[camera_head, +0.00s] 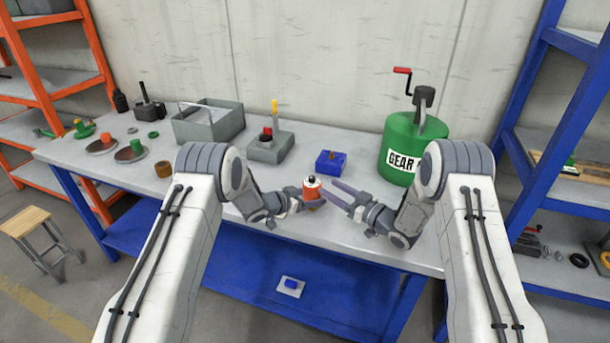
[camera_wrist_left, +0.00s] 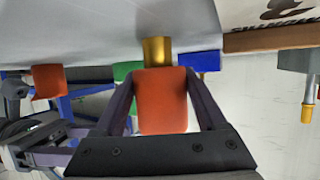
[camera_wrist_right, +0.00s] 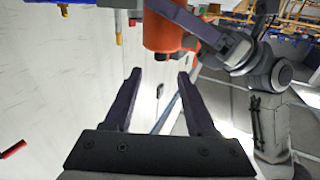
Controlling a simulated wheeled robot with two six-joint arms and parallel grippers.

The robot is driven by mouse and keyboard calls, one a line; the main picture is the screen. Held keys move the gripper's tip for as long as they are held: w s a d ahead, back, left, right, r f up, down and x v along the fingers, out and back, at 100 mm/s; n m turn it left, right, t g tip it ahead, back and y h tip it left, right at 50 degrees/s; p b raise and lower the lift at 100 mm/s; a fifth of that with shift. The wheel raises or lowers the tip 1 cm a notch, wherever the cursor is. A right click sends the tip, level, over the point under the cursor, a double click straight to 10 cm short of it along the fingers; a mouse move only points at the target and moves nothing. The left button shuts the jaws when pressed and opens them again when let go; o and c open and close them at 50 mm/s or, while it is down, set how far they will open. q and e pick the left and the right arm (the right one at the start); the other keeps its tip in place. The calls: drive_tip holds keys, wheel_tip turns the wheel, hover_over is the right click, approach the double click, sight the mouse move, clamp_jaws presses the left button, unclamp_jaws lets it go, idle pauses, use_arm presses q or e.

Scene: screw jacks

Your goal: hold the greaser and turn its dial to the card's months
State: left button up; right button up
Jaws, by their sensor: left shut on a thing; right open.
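The greaser is an orange cylinder (camera_head: 312,190) with a pale and dark top, held above the table's front part. My left gripper (camera_head: 303,201) is shut around its body. In the left wrist view the orange body (camera_wrist_left: 161,105) sits between the fingers, with a brass tip pointing up the picture. My right gripper (camera_head: 340,193) is open and empty, close to the greaser's right side. In the right wrist view its fingers (camera_wrist_right: 157,80) are spread, and the greaser (camera_wrist_right: 163,34) is beyond them. A printed white card (camera_wrist_left: 268,12) on a brown base shows upside down; its text is unreadable.
The grey table (camera_head: 345,228) has a blue block (camera_head: 331,162) behind the greaser and a green drum (camera_head: 400,153) at right. A grey box with a yellow lever (camera_head: 268,148) and an open grey bin (camera_head: 208,124) stand at the left back. Blue shelving (camera_head: 520,120) borders the right.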

sight(312, 179)
drive_tip(key=x, duration=1.1)
drive_tip(key=shift+a+f+g, duration=0.2)
drive_tip(key=shift+a+g, duration=0.05)
drive_tip(key=shift+g, duration=0.05)
drive_tip(key=shift+w, duration=0.1)
clamp_jaws()
